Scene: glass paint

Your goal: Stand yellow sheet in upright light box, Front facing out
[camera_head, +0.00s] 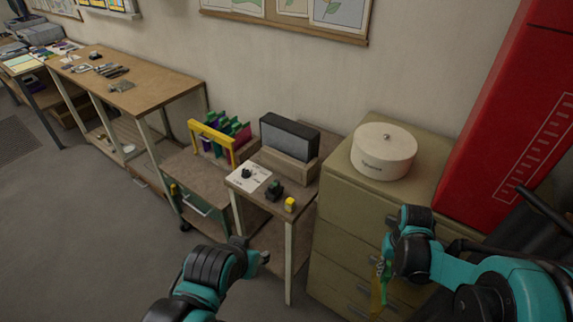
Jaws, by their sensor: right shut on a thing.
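The upright light box (288,140) looks like a dark-edged grey panel standing in a wooden base on a small table (250,182). My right gripper (384,264) is in front of the beige cabinet, to the right of and nearer than the light box. It is shut on a thin yellow sheet (377,298), seen nearly edge-on, with some green near its top. Which side is its front cannot be told. My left gripper (254,256) is low, in front of the small table and apart from it. Its jaw opening is not clear.
A yellow-framed rack (212,140) holds several coloured sheets left of the light box. A white paper (249,176), a dark item (274,190) and a small yellow block (290,203) lie before it. A round white container (383,152) sits on the cabinet (345,205). A red cabinet (510,130) stands right.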

